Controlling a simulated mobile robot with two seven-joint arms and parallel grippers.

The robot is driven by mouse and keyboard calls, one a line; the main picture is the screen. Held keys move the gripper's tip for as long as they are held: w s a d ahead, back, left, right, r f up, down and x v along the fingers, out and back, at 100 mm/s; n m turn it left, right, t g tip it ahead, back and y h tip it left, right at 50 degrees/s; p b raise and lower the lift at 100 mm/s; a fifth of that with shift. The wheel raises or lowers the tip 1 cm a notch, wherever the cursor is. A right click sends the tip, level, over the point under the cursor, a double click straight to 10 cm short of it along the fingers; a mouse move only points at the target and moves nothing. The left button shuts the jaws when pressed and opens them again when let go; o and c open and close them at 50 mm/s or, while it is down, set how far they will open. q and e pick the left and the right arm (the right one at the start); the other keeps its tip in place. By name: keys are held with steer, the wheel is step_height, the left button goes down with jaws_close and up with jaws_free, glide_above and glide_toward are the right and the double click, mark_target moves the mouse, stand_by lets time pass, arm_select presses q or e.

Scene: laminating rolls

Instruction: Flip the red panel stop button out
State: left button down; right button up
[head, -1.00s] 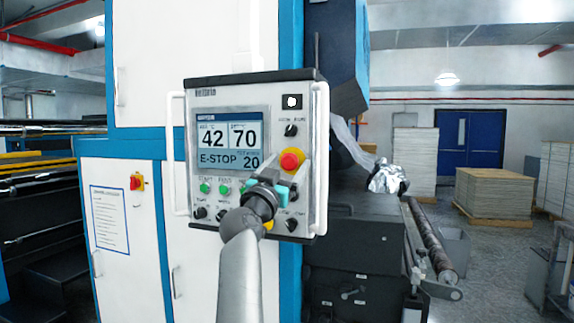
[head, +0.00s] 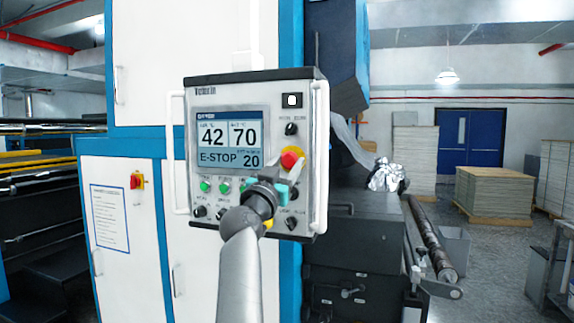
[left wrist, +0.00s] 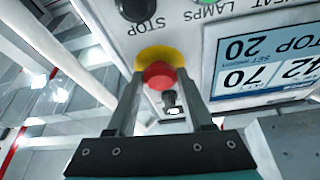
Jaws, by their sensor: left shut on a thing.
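The red stop button (head: 291,158) sits on a yellow base at the right side of the white control panel (head: 314,130). It also shows in the left wrist view (left wrist: 159,75), between my two finger ends, with the yellow ring (left wrist: 158,54) behind it. My left gripper (head: 290,164) reaches up to the button from below and is shut on it. In the left wrist view the gripper (left wrist: 160,76) has one finger on each side of the red cap. The panel screen (head: 229,145) reads 42, 70, E-STOP and 20. My right gripper is not in view.
Green buttons (head: 205,187) and several black knobs (head: 292,129) lie close around the stop button. White handle bars (head: 321,150) flank the panel. A second red switch (head: 136,181) is on the cabinet door at left. Pallet stacks (head: 494,190) stand far right.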

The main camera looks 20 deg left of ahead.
arm_select(q)
steer(key=shift+s+f, duration=0.15)
stand_by(0.4)
steer(key=shift+s, duration=0.25)
steer(key=c, duration=0.8)
jaws_free()
steer(key=o, duration=0.3)
steer(key=shift+s, duration=0.25)
steer(key=shift+o, duration=1)
steer(key=shift+w, duration=0.15)
